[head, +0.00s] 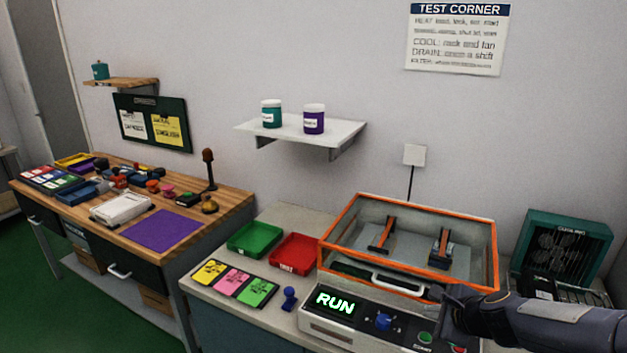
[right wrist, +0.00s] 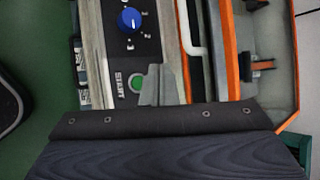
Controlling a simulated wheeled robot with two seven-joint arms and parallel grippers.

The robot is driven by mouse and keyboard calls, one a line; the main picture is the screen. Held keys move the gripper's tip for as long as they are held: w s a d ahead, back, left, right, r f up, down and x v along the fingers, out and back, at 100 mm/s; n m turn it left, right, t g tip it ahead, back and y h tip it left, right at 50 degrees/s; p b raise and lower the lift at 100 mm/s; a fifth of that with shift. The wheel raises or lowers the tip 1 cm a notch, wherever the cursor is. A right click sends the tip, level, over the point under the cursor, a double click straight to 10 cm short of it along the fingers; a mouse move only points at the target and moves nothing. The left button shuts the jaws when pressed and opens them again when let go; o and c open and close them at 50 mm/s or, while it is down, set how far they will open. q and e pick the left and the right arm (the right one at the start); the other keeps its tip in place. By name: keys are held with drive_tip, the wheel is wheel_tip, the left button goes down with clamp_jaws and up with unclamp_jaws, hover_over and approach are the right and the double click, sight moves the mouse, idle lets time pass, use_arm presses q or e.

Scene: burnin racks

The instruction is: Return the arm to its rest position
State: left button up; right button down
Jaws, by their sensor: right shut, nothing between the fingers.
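My right arm comes in from the right in the head view, and its gripper (head: 455,312) is at the right end of the test machine's front panel (head: 345,325). The gripper is shut and empty. In the right wrist view, grey finger parts (right wrist: 160,85) show close beside the green START button (right wrist: 138,83); I cannot tell whether they touch it. The panel display (head: 335,303) reads RUN. A blue knob (head: 382,322) sits mid-panel and also shows in the right wrist view (right wrist: 129,20). My left gripper is not in view.
The orange-framed clear chamber (head: 408,210) stands shut behind the panel, with racks inside and a white handle (head: 398,286). A teal fan unit (head: 562,250) stands to its right. Green (head: 254,240) and red (head: 295,252) trays and coloured cards (head: 233,282) lie left of it.

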drive_tip(key=s+a+r+n+y, duration=0.2)
drive_tip(key=s+a+r+n, duration=0.4)
drive_tip(key=s+n, duration=0.1)
drive_tip(key=s+a+n+g, duration=0.1)
drive_tip(key=s+a+n, duration=0.1)
drive_tip(key=s+n, duration=0.5)
drive_tip(key=s+a+f+n+g, duration=0.1)
drive_tip(key=s+a+n+g, duration=0.1)
drive_tip(key=s+n, duration=0.5)
drive_tip(key=s, duration=0.5)
drive_tip(key=shift+s+f+g, duration=0.15)
drive_tip(key=shift+s+g, duration=0.15)
